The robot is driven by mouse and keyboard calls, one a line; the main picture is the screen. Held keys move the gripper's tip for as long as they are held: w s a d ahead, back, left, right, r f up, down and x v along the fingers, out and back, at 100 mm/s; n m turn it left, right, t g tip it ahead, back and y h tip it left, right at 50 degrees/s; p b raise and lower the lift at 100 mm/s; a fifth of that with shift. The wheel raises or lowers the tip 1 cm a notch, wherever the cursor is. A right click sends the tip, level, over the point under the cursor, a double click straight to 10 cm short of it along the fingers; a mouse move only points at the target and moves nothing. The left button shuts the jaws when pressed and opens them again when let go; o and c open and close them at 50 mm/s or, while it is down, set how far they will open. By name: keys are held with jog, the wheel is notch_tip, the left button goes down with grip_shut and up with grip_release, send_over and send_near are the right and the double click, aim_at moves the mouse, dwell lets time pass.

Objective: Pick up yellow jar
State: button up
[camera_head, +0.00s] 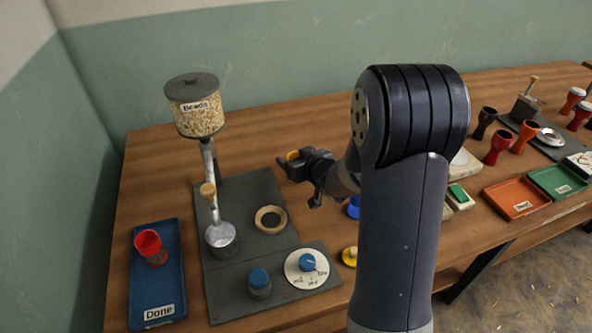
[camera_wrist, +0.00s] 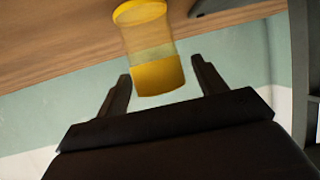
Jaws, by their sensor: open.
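The yellow jar (camera_wrist: 150,50) shows in the wrist view with yellow ends and a paler, see-through middle band. The wrist picture appears upside down, with table above and wall below. My gripper (camera_wrist: 160,68) is open, with one dark finger on each side of the jar's near end. Gaps show at both sides; I cannot tell how deep the jar sits between them. In the head view, a bit of yellow (camera_head: 293,155) shows just behind my gripper (camera_head: 284,168); the rest is hidden by it.
My arm hides the table's middle. A yellow round piece (camera_head: 349,257) and a blue item (camera_head: 353,208) show beside it. A bead dispenser (camera_head: 195,105), a grey mat (camera_head: 245,200), a blue "Done" tray (camera_head: 158,285) with a red cup (camera_head: 150,246) stand left. Orange (camera_head: 515,198) and green trays (camera_head: 560,181) lie right.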

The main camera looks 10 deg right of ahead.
jog(key=shift+x, duration=0.95)
jog(key=c, duration=1.1)
